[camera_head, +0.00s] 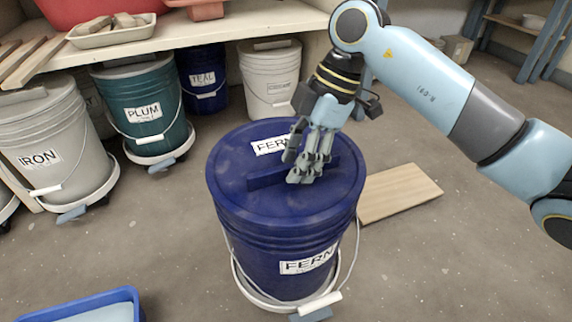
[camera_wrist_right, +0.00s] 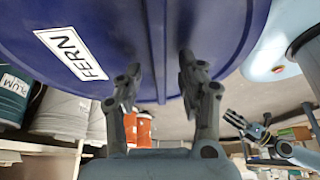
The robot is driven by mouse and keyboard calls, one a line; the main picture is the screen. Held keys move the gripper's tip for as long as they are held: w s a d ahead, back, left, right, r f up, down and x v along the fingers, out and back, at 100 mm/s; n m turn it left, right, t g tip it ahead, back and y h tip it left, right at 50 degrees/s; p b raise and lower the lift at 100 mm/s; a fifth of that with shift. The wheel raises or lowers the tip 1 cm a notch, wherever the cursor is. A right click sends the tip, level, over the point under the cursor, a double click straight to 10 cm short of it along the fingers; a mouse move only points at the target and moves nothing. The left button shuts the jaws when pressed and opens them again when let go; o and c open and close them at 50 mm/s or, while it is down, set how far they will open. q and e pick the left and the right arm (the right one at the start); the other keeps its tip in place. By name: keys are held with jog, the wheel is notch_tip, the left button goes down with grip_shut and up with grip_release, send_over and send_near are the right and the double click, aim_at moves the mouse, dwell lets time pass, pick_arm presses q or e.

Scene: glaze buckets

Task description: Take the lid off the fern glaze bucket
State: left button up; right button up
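The fern glaze bucket (camera_head: 275,245) is dark blue and stands upright on the floor in the middle of the head view, with a white FERN label. Its blue lid (camera_head: 235,160) sits on top, with a raised bar handle (camera_head: 265,178) across it. My right gripper (camera_head: 305,172) is over the lid at the handle. In the right wrist view, its fingers (camera_wrist_right: 160,75) are apart, one on each side of the bar (camera_wrist_right: 156,50), with gaps visible. My left gripper (camera_wrist_right: 240,122) shows small in the right wrist view, fingers spread, away from the bucket.
A workbench (camera_head: 150,42) runs along the back. A wooden board (camera_head: 400,192) lies right of the fern bucket; a blue tub (camera_head: 85,305) is front left.

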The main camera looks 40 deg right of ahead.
jog(key=shift+f, duration=0.1)
dwell(0.3)
grip_shut()
